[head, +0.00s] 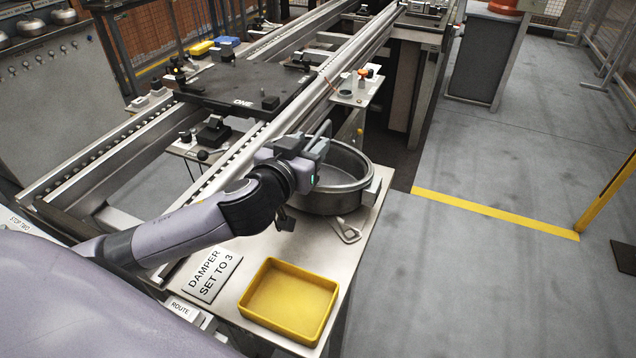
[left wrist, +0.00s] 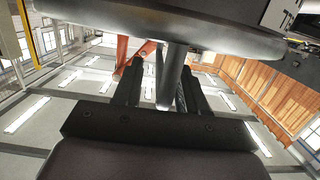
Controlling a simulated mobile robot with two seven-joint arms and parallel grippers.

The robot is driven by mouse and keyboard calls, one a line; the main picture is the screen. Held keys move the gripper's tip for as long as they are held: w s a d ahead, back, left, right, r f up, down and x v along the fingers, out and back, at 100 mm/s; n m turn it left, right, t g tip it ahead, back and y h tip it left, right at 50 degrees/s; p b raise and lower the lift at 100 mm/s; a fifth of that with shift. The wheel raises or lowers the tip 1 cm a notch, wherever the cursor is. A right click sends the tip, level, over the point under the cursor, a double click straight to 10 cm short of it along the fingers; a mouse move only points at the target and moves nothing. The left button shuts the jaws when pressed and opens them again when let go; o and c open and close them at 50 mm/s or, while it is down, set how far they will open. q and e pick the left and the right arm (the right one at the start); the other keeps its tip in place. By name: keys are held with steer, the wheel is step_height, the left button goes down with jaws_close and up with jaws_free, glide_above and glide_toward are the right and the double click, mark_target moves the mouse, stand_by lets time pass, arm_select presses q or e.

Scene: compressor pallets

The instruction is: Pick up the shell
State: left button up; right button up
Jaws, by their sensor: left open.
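The shell appears to be the round, open grey metal vessel (head: 345,197) at the far end of the small work table, right of the rails. My left gripper (head: 319,143) is over its left rim and hides part of that rim. In the left wrist view, the two dark fingers (left wrist: 158,88) stand apart with a grey bar (left wrist: 171,75) showing between them. A broad grey curved body (left wrist: 190,27) fills the top of that view. I cannot tell whether the fingers touch the bar. My right gripper is not in view.
A yellow tray (head: 253,309) and a "DAMPER SET TO 3" sign (head: 212,275) lie on the table's near part. A small light-coloured part (head: 347,231) lies beside the vessel. A dark pallet plate (head: 245,82) sits on the rails.

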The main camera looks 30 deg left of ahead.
arm_select(q)
steer(key=shift+w, duration=0.3)
jaws_close()
stand_by(1.2)
steer(key=shift+r, duration=0.3)
